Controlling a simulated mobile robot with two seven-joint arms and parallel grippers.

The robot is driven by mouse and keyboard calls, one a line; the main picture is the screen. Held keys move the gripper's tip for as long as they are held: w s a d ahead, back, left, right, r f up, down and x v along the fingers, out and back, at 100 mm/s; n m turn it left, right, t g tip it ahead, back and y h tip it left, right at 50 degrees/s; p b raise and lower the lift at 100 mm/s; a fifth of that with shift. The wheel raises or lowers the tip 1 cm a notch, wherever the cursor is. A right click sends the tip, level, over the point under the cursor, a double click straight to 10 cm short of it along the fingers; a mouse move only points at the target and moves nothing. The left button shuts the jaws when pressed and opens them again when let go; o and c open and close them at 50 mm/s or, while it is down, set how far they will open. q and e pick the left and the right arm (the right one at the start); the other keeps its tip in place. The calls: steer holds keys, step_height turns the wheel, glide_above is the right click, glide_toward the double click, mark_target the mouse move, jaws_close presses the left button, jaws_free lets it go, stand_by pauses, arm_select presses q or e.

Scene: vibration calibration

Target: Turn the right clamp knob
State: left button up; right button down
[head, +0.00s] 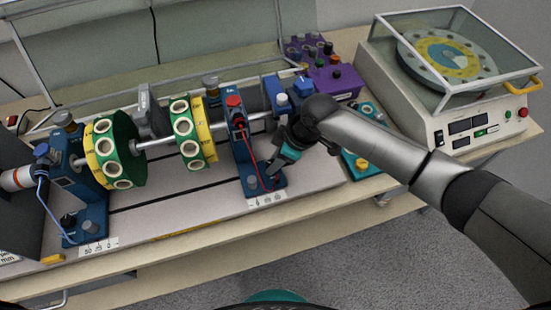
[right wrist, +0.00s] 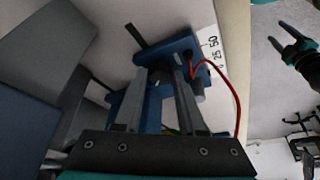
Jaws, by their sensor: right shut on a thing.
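My right gripper (head: 270,176) reaches down to the foot from the right. In the right wrist view, its two grey fingers (right wrist: 160,76) point at the blue foot (right wrist: 178,48). They are shut on the clamp knob, which is mostly hidden between them. A red cable (right wrist: 237,95) loops beside the right finger. My left gripper (right wrist: 278,34) shows at the upper right of the wrist view, empty with fingers apart.
A shaft (head: 160,140) with green and yellow discs (head: 113,150) runs left to another blue stand (head: 85,190). A teal box (head: 365,160) and purple box (head: 335,82) stand right of the gripper. A covered turntable machine (head: 450,100) stands farther right.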

steer(key=m+p, duration=0.1)
steer(key=p, duration=0.1)
steer(key=m+t+p, duration=0.1)
steer(key=m+p, duration=0.1)
steer(key=p, duration=0.1)
steer(key=m+p, duration=0.1)
steer(key=p, duration=0.1)
steer(key=shift+s+a+r+m+t+h, duration=0.2)
steer(key=shift+s+m+t+h, duration=0.1)
steer(key=shift+h, duration=0.1)
steer(key=shift+f+m+t+h+p, duration=0.15)
steer(key=shift+m+t+h+p, duration=0.25)
steer(key=shift+m+p, duration=1.25)
steer(key=shift+c, duration=2.4)
jaws_free()
steer(key=p+v, duration=0.3)
steer(key=v, duration=1.2)
steer(key=shift+s+p, duration=0.15)
steer(key=shift+p, duration=0.25)
